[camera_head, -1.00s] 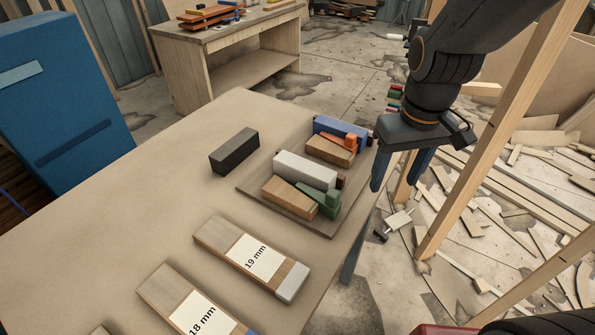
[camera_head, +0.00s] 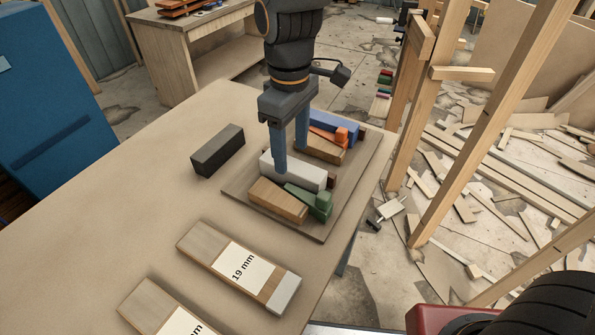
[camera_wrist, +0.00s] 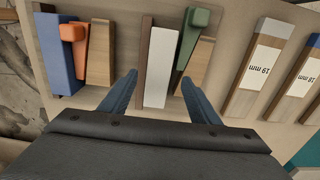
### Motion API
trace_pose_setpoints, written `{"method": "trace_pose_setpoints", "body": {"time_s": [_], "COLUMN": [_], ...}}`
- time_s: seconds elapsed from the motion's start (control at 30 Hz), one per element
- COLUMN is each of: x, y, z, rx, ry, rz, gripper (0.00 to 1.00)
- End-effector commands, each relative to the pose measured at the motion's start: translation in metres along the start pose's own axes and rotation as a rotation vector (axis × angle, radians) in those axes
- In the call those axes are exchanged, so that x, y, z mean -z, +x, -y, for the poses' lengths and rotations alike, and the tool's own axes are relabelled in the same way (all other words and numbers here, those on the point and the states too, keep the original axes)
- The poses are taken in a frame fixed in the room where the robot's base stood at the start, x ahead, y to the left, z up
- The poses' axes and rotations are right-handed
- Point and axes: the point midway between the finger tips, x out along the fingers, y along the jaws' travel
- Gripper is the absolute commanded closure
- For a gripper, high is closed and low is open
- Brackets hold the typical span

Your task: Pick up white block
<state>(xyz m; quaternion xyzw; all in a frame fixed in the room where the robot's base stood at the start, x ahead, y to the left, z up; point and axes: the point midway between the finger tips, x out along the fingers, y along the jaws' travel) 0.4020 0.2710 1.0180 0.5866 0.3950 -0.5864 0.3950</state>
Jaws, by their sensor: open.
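The white block (camera_head: 300,172) lies on a wooden tray (camera_head: 238,187) on the table, between a green block (camera_head: 310,200) and wooden blocks. In the wrist view the white block (camera_wrist: 158,70) stands out between the two fingers, with a thin dark brown piece along its left side. My gripper (camera_head: 291,160) is open and points down over the tray; one finger hides part of the white block in the head view. In the wrist view my gripper's (camera_wrist: 160,90) fingertips lie to either side of the white block, the right one near the green block (camera_wrist: 190,40). I cannot tell their exact height.
A tan block (camera_head: 277,200) lies beside the green one. A blue block (camera_head: 335,125), an orange piece (camera_head: 341,135) and another tan block (camera_head: 320,150) lie at the tray's back. A dark block (camera_head: 217,150) sits left of the tray. Labelled boards (camera_head: 240,265) lie in front.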

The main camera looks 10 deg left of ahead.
Motion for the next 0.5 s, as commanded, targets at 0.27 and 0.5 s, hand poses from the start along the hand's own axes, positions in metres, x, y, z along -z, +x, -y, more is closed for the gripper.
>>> {"method": "trace_pose_setpoints", "body": {"time_s": [0.27, 0.5], "x": [-0.002, -0.002], "y": [0.030, 0.033], "z": [0.001, 0.000], "rx": [0.001, 0.000], "ry": [0.005, 0.006], "rz": [0.001, 0.000], "gripper": [0.44, 0.44]}}
